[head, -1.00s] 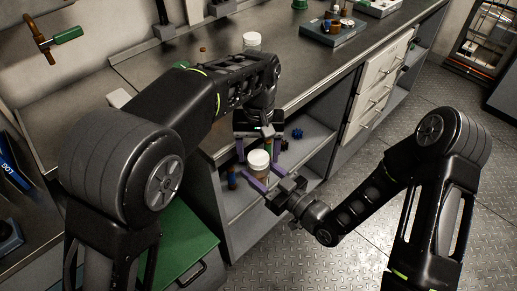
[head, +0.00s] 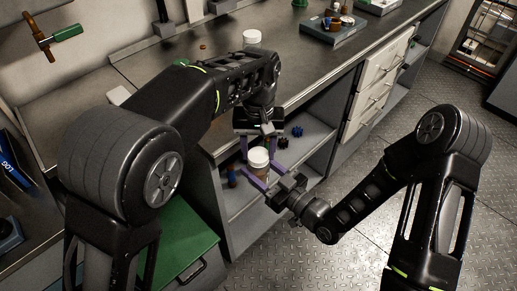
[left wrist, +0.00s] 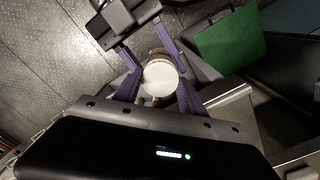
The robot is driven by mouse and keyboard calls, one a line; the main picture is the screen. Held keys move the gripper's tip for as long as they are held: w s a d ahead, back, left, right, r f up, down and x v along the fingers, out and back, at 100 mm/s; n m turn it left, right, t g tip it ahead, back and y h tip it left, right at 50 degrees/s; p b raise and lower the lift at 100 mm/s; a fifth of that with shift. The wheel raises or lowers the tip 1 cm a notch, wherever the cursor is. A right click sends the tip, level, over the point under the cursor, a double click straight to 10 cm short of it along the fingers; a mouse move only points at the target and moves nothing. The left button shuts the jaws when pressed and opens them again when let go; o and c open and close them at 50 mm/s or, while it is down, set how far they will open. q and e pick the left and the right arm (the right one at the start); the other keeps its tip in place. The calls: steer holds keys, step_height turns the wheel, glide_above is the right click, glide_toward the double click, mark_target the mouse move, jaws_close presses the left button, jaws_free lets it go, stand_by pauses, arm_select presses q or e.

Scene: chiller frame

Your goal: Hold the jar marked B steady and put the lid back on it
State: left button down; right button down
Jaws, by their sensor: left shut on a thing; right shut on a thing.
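A brown jar (head: 258,176) with a white lid (head: 258,157) on top is held upright in front of the counter's open shelf. No letter on it is readable. My right gripper (head: 262,178), coming from the lower right, is shut on the jar's body. My left gripper (head: 259,161) reaches down from above, its purple fingers on both sides of the lid, shut on it. The left wrist view shows the round lid (left wrist: 160,77) between the left fingers, with the right gripper's fingers beyond. Whether the lid sits fully flat on the jar cannot be told.
A second white-lidded jar (head: 252,38) stands on the dark counter (head: 150,68). Small dark blue objects (head: 296,131) and small bottles are on the shelf below. A green-topped case (head: 185,245) is at lower left. White drawers (head: 372,92) are right; the floor there is clear.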

arm_select(q)
steer(key=c, duration=0.6)
jaws_free()
step_height(320, 180, up, 8)
steer(key=shift+f, duration=0.25)
